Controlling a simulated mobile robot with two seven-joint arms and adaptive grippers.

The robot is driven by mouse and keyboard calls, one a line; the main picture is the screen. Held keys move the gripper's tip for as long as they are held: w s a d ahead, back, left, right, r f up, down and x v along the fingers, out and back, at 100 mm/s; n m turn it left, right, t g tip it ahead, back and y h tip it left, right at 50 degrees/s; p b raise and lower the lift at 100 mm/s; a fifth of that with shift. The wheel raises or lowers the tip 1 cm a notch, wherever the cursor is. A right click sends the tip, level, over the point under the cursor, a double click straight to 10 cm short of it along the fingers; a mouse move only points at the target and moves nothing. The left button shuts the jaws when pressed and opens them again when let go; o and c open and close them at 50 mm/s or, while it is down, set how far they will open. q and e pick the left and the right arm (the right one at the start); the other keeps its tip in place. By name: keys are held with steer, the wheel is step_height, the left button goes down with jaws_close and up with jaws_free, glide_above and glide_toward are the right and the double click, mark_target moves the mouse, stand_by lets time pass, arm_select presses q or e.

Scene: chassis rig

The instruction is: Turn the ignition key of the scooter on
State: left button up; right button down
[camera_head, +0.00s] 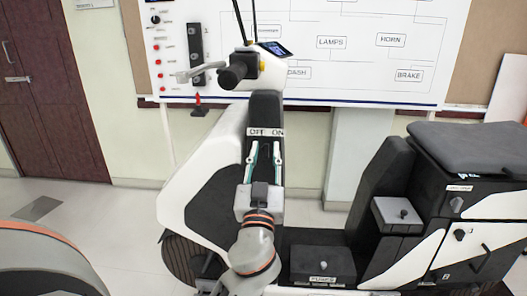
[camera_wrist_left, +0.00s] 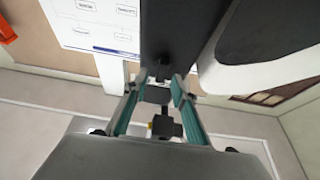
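The white and black scooter (camera_head: 195,185) stands in the middle of the head view, its handlebar at the top. An OFF ON label (camera_head: 266,132) sits on its dark front column. My left gripper (camera_head: 264,150) is just below the label, fingers pointing at the column, parted. In the left wrist view the fingers (camera_wrist_left: 155,90) stand on both sides of a small dark block, perhaps the ignition key's head, in front of the column (camera_wrist_left: 175,35). A small yellow and black piece shows below it. I cannot tell whether the fingers touch the block or how the key is turned. My right gripper is not in view.
A wiring board (camera_head: 350,75) with switches and lamps hangs on the wall behind. A dark box (camera_head: 322,264) lies on the footboard. A door (camera_head: 50,90) is at far left.

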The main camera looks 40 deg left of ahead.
arm_select(q)
steer(key=shift+w+f, duration=0.1)
steer(key=shift+c, duration=0.2)
jaws_close()
